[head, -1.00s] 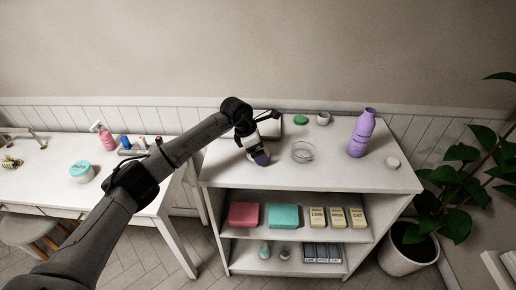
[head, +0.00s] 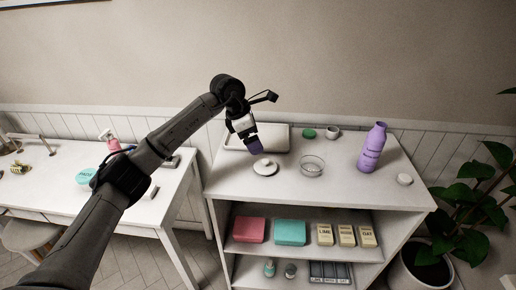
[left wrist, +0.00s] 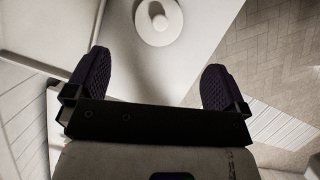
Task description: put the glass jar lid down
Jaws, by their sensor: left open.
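The jar lid (head: 265,168) is a pale round disc with a small knob on top. It lies knob-up on the white shelf top, left of the open glass jar (head: 312,166). It also shows in the left wrist view (left wrist: 158,22), beyond the fingertips. My left gripper (head: 254,149) is above and just behind the lid, apart from it. In the left wrist view its two dark purple fingers (left wrist: 154,82) are spread wide with nothing between them. My right gripper is not in view.

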